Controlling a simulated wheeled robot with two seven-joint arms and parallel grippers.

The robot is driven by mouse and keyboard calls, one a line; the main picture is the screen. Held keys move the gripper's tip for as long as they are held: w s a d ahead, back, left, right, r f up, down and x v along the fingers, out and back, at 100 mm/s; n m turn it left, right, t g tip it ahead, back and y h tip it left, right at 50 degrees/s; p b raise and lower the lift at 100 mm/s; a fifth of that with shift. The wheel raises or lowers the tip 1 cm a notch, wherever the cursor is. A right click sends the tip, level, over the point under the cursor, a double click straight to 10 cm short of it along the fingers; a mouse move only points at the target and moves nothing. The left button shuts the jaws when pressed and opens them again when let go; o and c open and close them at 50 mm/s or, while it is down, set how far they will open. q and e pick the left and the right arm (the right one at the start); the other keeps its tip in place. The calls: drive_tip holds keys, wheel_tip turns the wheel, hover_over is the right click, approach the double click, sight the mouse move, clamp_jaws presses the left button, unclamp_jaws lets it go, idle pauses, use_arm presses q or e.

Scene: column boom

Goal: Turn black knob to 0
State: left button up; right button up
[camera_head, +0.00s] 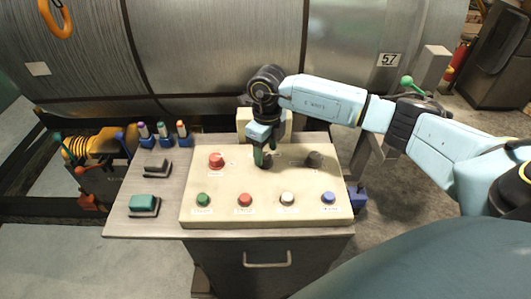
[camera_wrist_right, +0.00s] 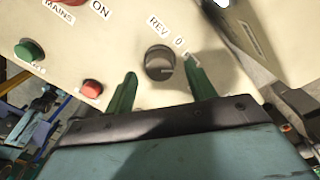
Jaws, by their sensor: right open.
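The black knob (camera_wrist_right: 159,62) is on the beige control panel (camera_head: 325,210), with REV and 0 labels along its edge in the right wrist view. A thin light mark on the knob points toward the right finger, not straight at the 0. My right gripper (camera_wrist_right: 161,70) is open, its green fingers on either side of the knob with visible gaps. In the head view my right gripper (camera_head: 264,157) points down over the panel's middle and mostly hides the knob. A label by the right fingertip is partly covered. My left gripper is not in view.
A red mains knob (camera_head: 216,160) sits left on the panel, a dark knob (camera_head: 314,159) right. Green (camera_head: 203,199), red (camera_head: 245,199), white (camera_head: 288,198) and blue (camera_head: 328,197) buttons line the front. A green-topped block (camera_head: 143,202) lies on the grey table left.

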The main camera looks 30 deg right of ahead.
drive_tip(key=shift+f, duration=1)
drive_tip(key=c, duration=1)
drive_tip(key=shift+o, duration=0.2)
